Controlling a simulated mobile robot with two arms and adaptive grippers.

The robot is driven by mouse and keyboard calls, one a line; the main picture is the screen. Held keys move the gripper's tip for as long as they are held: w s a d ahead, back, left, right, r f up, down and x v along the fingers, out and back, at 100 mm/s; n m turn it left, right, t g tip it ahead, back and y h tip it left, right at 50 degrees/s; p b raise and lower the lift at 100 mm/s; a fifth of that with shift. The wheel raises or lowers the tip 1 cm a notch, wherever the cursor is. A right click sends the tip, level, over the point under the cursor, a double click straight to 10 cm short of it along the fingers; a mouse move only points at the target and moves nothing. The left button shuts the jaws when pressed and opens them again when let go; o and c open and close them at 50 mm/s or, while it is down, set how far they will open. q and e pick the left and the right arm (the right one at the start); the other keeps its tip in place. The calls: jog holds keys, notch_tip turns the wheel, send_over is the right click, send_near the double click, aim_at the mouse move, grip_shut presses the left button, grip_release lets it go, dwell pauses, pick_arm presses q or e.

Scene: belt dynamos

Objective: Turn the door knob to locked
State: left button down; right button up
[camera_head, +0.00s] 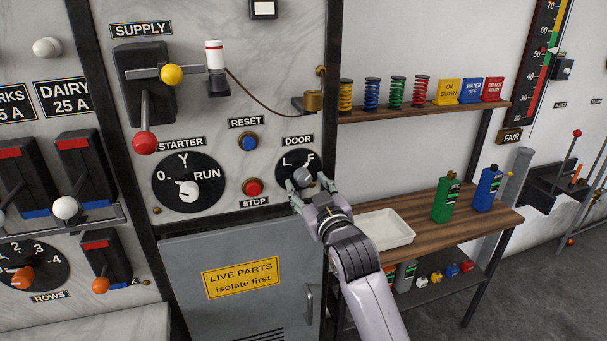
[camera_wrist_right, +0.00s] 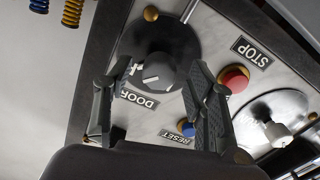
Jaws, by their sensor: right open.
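The door knob (camera_head: 303,177) is a grey knob on a round black dial lettered L and F, under the DOOR label (camera_head: 297,140). In the right wrist view the knob (camera_wrist_right: 158,74) carries a white mark, and its dial is partly hidden by my fingers. My right gripper (camera_head: 306,183) is at the dial. In the right wrist view its two open fingers (camera_wrist_right: 160,72) stand on either side of the knob; I cannot tell whether they touch it. Which letter the knob points to is not clear. My left gripper is not in view.
The red STOP button (camera_head: 252,187), blue RESET button (camera_head: 247,142) and starter dial (camera_head: 189,183) lie left of the knob. A grey cabinet door (camera_head: 245,285) is below. A wooden bench (camera_head: 425,237) with a white tray (camera_head: 384,229) and bottles stands right of my arm.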

aim_at(306, 183)
jog(key=shift+p+x, duration=0.3)
jog(key=shift+x, duration=1.5)
jog(key=c, duration=1.2)
